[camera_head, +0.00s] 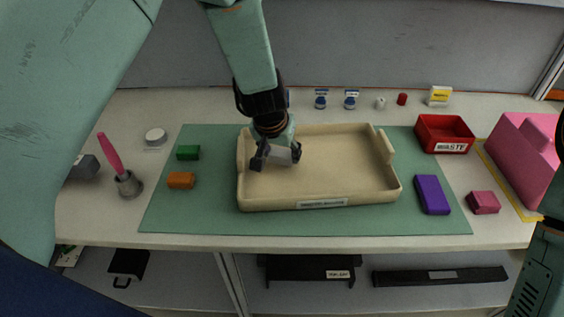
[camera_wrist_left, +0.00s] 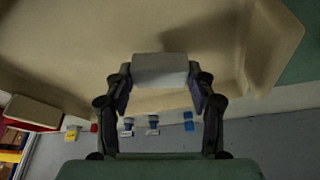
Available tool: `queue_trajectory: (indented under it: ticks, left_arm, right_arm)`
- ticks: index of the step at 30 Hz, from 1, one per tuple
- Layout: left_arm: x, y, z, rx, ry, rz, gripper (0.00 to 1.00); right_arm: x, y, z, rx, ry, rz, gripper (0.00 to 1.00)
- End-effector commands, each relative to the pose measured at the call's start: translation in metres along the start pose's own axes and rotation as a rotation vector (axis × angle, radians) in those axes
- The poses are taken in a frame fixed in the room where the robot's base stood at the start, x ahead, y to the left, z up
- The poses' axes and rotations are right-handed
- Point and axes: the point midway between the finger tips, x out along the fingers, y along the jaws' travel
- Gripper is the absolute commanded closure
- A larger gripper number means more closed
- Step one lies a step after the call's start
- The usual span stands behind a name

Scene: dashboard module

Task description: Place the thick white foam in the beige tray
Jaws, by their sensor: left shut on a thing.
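The beige tray (camera_head: 330,170) lies on the green mat in the middle of the table, with a label on its front wall. My left gripper (camera_head: 277,157) is over the left part of the tray. It is shut on the thick white foam (camera_head: 281,155), a pale block between its fingers. In the left wrist view the foam (camera_wrist_left: 160,70) sits between both fingertips of the gripper (camera_wrist_left: 160,88), with the tray floor (camera_wrist_left: 90,40) behind it. I cannot tell whether the foam touches the tray floor. My right gripper is not in view.
Green (camera_head: 188,152) and orange (camera_head: 181,180) blocks lie left of the tray. A purple block (camera_head: 432,194) and a dark pink block (camera_head: 483,202) lie right. A red waste bin (camera_head: 444,134) stands back right. Small bottles (camera_head: 351,99) line the back. A pink-handled brush (camera_head: 110,157) stands far left.

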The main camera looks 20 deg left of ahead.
Motion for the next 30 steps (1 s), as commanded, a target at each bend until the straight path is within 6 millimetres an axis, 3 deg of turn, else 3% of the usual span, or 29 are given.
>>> queue_trajectory:
  ticks: [1,5,20,21,28,30]
  left_arm:
    - [0.011,0.000,0.005,-0.001,-0.002,0.001,0.60]
    - [0.023,-0.001,0.010,-0.001,0.000,0.001,0.60]
    - [0.028,0.000,0.011,0.002,0.000,0.001,0.60]
    - [0.027,0.000,0.011,0.002,0.000,0.001,0.41]
    - [0.027,0.000,0.011,0.002,0.000,0.001,0.22]
    - [0.027,0.000,0.011,0.002,0.000,0.001,0.22]
  right_arm:
    - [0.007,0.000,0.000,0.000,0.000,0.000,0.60]
    - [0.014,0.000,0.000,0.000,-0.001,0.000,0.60]
    - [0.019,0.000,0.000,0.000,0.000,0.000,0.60]
    - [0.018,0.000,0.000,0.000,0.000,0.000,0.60]
    - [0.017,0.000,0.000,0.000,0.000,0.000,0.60]
    - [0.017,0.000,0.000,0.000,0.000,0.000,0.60]
